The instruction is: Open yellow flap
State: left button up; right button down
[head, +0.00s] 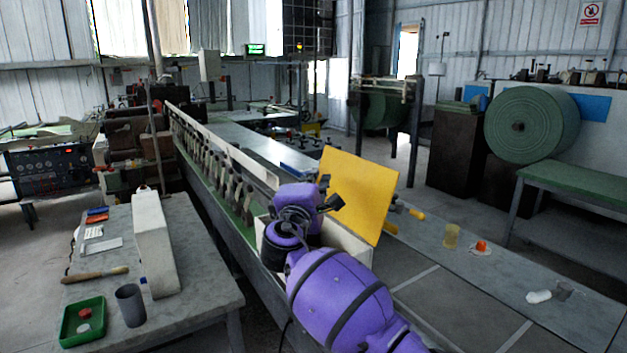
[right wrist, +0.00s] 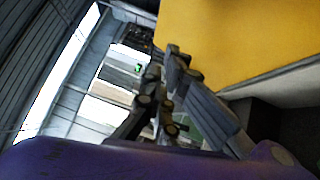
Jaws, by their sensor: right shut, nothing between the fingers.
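The yellow flap (head: 358,192) is a flat square panel standing steeply tilted above a pale box (head: 345,238) on the long machine. It fills the upper right of the right wrist view (right wrist: 245,40). My purple right arm reaches up to it, and my right gripper (head: 332,194) is at its left side. The right gripper's dark fingers (right wrist: 172,65) are shut and empty, close beside the flap's edge. I cannot tell whether they touch it. My arm hides part of the box. My left gripper is not in view.
A grey table (head: 200,255) at left holds a green tray (head: 82,322), a dark cup (head: 130,305) and a white casing (head: 153,240). A yellow cup (head: 451,235), an orange item (head: 481,247) and a white item (head: 538,296) rest on the right-hand surface.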

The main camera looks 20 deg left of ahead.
jog(key=shift+s+a+f, duration=0.2)
jog(key=shift+s+a, duration=0.1)
jog(key=shift+s, duration=0.05)
jog(key=shift+s, duration=0.1)
jog(key=s+d+f, duration=0.1)
jog(key=s, duration=1)
jog(key=shift+s+d+f, duration=0.3)
jog(key=shift+s, duration=0.05)
jog(key=shift+f, duration=0.1)
